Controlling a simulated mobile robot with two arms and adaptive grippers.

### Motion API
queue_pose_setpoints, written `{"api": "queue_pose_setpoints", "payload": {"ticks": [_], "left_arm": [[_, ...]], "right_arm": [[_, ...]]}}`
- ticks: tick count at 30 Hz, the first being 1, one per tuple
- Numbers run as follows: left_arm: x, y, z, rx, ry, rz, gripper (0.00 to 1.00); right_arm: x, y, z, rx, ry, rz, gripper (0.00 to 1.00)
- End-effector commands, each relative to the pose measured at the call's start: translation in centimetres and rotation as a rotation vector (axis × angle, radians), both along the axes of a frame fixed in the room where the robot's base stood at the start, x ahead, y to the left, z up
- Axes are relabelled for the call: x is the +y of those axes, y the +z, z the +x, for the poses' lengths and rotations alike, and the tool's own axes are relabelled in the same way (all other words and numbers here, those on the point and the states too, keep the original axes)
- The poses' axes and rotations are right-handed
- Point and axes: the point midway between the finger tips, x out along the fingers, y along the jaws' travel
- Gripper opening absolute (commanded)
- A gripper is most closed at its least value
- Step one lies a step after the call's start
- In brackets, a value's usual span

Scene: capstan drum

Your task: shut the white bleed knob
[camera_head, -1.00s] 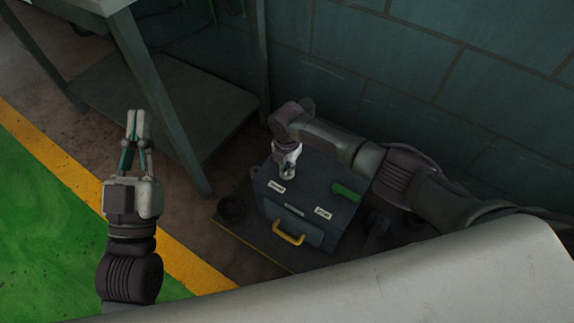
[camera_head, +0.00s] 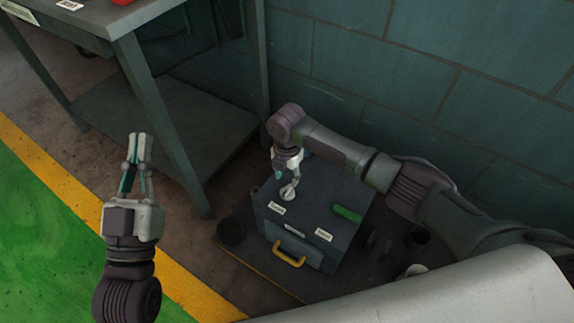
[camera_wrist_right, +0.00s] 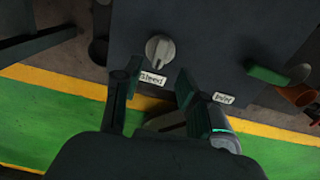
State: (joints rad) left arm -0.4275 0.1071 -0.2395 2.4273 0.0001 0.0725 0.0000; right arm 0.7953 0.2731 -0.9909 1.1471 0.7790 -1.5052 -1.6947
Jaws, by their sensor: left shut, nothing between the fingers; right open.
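The white bleed knob (camera_head: 287,193) sits on top of the dark box (camera_head: 330,255), near its back left. In the right wrist view the round knob (camera_wrist_right: 160,48) shows whole, with a raised grip bar, above a label reading "bleed" (camera_wrist_right: 152,79). My right gripper (camera_head: 281,178) points down just above the knob. In the wrist view its fingers (camera_wrist_right: 155,82) are open and empty, with the knob beyond the tips and apart from them. My left gripper (camera_head: 138,138) is shut and empty, away to the left over the floor.
A yellow handle (camera_head: 289,254) is on the box front. A metal table (camera_head: 125,20) stands at the left; a wall is behind.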

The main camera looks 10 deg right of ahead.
Motion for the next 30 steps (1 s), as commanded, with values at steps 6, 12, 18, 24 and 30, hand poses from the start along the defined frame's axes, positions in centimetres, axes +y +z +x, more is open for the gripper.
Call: {"api": "queue_pose_setpoints", "payload": {"ticks": [6, 12, 18, 24, 30], "left_arm": [[0.0, 0.0, 0.0, 0.000, 0.000, 0.000, 0.00], [0.0, 0.0, 0.0, 0.000, 0.000, 0.000, 0.00], [0.0, 0.0, 0.0, 0.000, 0.000, 0.000, 0.00], [0.0, 0.0, 0.0, 0.000, 0.000, 0.000, 0.00], [0.0, 0.0, 0.0, 0.000, 0.000, 0.000, 0.00]], "right_arm": [[0.0, 4.0, 0.1, -0.001, 0.000, 0.001, 0.42], [0.0, 5.4, 0.0, 0.002, 0.000, -0.001, 0.42], [0.0, 5.6, 0.0, 0.002, 0.000, -0.001, 0.42], [0.0, 5.5, 0.0, 0.002, 0.000, -0.001, 0.42], [0.7, 5.2, -0.2, -0.013, -0.013, 0.022, 0.42]]}}
